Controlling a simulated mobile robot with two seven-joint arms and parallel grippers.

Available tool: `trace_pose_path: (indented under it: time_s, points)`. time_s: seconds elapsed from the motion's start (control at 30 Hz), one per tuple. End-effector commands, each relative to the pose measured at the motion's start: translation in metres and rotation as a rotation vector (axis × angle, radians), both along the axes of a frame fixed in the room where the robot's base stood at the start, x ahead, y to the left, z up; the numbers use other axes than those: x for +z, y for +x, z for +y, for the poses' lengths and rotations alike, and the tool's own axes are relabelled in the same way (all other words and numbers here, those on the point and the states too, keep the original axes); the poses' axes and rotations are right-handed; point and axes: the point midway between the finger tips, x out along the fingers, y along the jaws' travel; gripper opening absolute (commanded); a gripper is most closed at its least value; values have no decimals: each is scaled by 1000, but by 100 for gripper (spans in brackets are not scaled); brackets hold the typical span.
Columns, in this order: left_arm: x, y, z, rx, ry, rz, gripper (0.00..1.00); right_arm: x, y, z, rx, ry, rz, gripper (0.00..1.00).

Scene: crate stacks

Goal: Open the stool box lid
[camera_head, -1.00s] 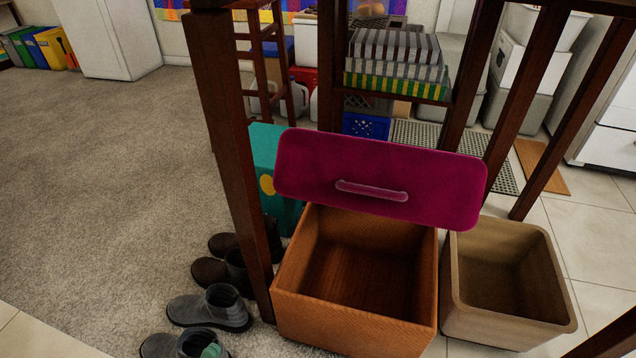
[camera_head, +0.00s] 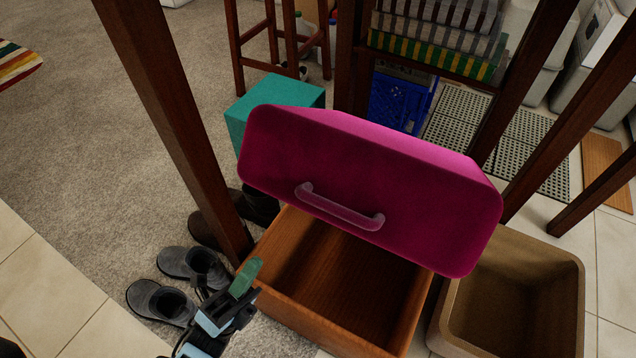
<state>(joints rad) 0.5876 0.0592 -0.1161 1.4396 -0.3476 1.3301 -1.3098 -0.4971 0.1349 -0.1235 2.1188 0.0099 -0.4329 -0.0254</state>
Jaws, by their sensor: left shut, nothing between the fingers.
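The stool box (camera_head: 318,327) is an orange-brown wooden box in the lower middle, with its empty inside showing. Its magenta padded lid (camera_head: 430,217) is tilted up over the back of the box, with a pale handle (camera_head: 338,208) on the face toward me. My left gripper (camera_head: 245,279) is at the box's front left corner, shut and empty, with green fingertips. It is apart from the lid and its handle. I cannot tell whether it touches the box rim. My right gripper is not in view.
A tan open bin (camera_head: 451,335) stands right of the box. A dark wooden table leg (camera_head: 177,130) rises close on the left, with grey shoes (camera_head: 160,300) beside it. A teal box (camera_head: 280,93) is behind the lid.

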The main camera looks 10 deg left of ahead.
Motion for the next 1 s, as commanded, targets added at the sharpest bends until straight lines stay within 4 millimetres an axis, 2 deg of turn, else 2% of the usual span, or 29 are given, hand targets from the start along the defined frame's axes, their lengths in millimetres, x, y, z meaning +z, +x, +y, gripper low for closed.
trace_pose_path:
  time_s: [0.2, 0.43, 0.63, 1.0]
  points:
    - [0, 0, 0, 0, 0, 0, 0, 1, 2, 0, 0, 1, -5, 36]
    - [8, 5, -4, 0, -1, -2, 0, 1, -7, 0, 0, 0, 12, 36]
    - [32, 21, -18, 0, -2, -5, 0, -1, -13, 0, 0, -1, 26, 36]
    - [82, 55, -46, -1, -2, -3, 0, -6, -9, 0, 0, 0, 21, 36]
